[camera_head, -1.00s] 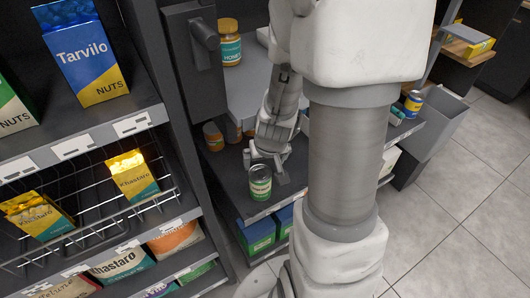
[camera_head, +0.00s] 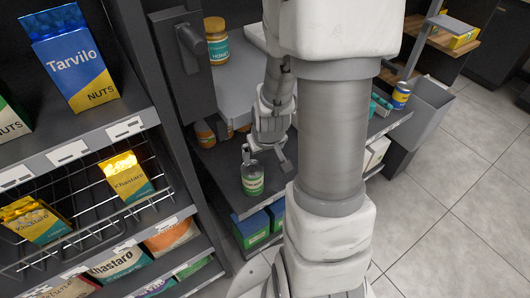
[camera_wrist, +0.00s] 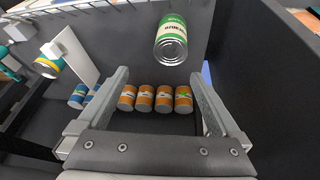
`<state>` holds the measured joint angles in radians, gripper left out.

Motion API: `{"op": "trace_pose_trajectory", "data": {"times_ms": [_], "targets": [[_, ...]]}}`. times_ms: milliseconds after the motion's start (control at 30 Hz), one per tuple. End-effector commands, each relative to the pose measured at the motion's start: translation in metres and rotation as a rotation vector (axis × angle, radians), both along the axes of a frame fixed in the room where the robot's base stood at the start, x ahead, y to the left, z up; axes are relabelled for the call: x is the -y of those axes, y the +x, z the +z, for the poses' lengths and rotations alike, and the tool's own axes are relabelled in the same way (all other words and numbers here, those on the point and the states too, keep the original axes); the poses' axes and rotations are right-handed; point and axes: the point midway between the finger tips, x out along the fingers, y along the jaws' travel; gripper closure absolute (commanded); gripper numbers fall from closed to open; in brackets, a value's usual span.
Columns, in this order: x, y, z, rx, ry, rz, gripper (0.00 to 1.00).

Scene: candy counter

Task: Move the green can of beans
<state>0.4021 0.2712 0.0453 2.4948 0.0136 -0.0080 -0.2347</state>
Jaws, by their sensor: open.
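The green can of beans (camera_head: 252,179), with a metal top and a green and white label, stands upright near the front edge of a dark shelf. It also shows at the top centre of the wrist view (camera_wrist: 172,42), beyond the fingertips. My gripper (camera_head: 266,161) is just behind and to the right of the can in the head view. Its fingers are spread wide in the wrist view (camera_wrist: 158,76), with nothing held between them. A finger appears close behind the can's top; I cannot tell whether it touches.
Several orange-labelled cans (camera_wrist: 157,98) stand in a row deeper in the shelf. A honey jar (camera_head: 216,40) is on the level above. Blue and green boxes (camera_head: 252,229) sit below. A rack with nut packets (camera_head: 128,178) is at left. A blue-yellow can (camera_head: 401,95) is at right.

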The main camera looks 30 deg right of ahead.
Motion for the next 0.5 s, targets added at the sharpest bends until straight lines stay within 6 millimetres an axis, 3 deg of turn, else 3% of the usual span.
{"op": "trace_pose_trajectory", "data": {"times_ms": [500], "targets": [[0.021,0.011,-0.012,-0.014,-0.017,0.243,0.00]]}}
